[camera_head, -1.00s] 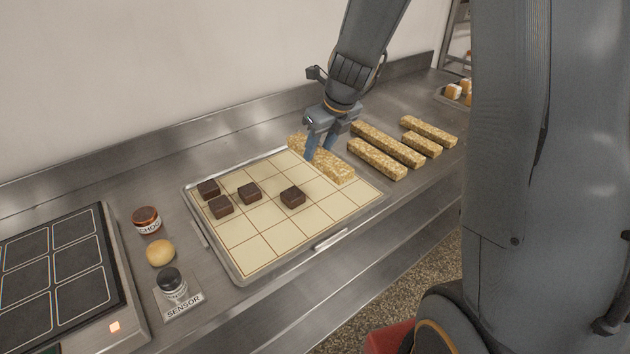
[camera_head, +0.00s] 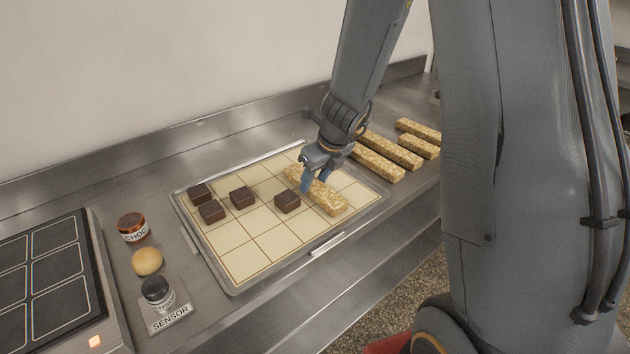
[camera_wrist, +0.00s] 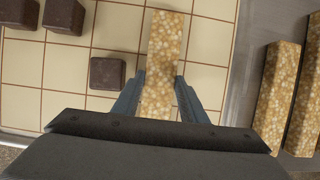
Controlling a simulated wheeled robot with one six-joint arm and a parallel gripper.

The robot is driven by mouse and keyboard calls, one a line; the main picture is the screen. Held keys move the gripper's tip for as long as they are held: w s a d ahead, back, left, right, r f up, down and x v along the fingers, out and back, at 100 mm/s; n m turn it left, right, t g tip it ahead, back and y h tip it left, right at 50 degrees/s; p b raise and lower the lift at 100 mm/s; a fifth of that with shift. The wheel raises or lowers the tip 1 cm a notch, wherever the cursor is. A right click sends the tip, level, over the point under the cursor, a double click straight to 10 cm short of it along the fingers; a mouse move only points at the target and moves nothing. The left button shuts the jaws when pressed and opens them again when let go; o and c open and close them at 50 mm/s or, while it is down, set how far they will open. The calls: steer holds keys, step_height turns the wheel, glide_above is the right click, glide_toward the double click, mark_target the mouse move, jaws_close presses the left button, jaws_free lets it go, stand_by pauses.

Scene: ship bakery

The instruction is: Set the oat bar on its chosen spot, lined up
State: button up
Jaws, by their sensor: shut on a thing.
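The oat bar (camera_head: 325,198) is a long, pale golden, grainy block over the right half of the gridded tray (camera_head: 236,287). My gripper (camera_head: 318,184) is shut on it, with the blue fingers on either side. In the wrist view the bar (camera_wrist: 166,45) runs up between the fingers (camera_wrist: 160,100), roughly parallel to the grid lines with a slight tilt. I cannot tell whether it touches the tray. A dark brown square (camera_head: 287,202) sits just left of the bar, apart from it.
Several more brown squares (camera_head: 212,211) sit on the tray's left part. Several oat bars (camera_head: 378,162) lie on the steel counter to the right. A jar (camera_head: 132,227), a round bun (camera_head: 147,261), a sensor (camera_head: 157,290) and a panelled device (camera_head: 50,270) stand left. The tray's front cells are bare.

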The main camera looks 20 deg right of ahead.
steer(key=o, duration=1.2)
steer(key=shift+f, duration=0.1)
steer(key=p+v, duration=0.3)
steer(key=v, duration=0.9)
steer(key=s+n+g, duration=0.1)
steer(key=s+n, duration=0.4)
steer(key=n, duration=0.5)
steer(key=s+a+f+n+h, duration=0.1)
steer(key=s+n, duration=0.5)
steer(key=n, duration=0.5)
steer(key=s+n+g, duration=0.1)
steer(key=s+n, duration=0.4)
steer(key=n, duration=0.5)
steer(key=shift+s+a+f+n+g+h, duration=0.3)
steer(key=shift+s+a+f+h, duration=0.1)
